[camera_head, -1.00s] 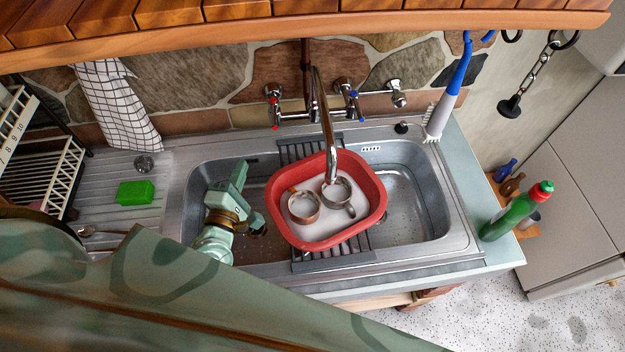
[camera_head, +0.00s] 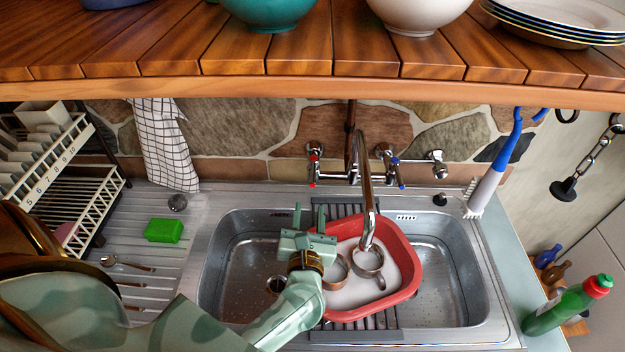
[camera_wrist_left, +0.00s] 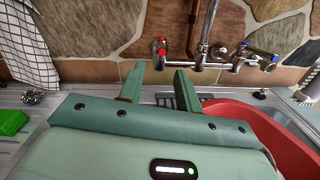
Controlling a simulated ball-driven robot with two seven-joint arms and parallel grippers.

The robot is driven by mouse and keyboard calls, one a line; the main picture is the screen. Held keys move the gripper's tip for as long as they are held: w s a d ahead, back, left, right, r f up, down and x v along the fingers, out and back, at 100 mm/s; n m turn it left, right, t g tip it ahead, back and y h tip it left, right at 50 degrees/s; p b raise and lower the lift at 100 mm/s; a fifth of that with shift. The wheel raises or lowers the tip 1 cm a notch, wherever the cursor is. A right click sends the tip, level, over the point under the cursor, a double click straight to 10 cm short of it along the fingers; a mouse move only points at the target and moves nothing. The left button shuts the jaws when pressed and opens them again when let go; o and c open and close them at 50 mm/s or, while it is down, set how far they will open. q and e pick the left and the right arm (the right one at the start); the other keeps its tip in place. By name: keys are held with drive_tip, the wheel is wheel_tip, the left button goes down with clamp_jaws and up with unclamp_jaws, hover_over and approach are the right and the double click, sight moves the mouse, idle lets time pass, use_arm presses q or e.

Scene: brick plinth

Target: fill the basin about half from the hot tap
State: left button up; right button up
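The red basin (camera_head: 408,250) sits in the metal sink, with two metal cups (camera_head: 369,262) and a whitish inside; I cannot tell how much water it holds. It also shows in the left wrist view (camera_wrist_left: 285,140). The spout (camera_head: 367,205) ends over the basin; no stream is visible. The red-marked hot tap (camera_head: 314,162) is on the wall left of the spout, also in the left wrist view (camera_wrist_left: 159,47). My left gripper (camera_head: 310,214) is open and empty over the basin's left rim, fingers toward the wall, below and short of the hot tap (camera_wrist_left: 157,75). My right gripper is out of view.
The blue-marked tap (camera_head: 391,168) is right of the spout. A wooden shelf (camera_head: 270,60) with bowls and plates overhangs the wall. A green sponge (camera_head: 164,230) and spoons lie on the drainboard, left.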

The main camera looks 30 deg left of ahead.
sight(312, 178)
use_arm(q)
drive_tip(key=x, duration=1)
drive_tip(key=shift+w+p, duration=0.35)
drive_tip(key=shift+p, duration=0.05)
clamp_jaws()
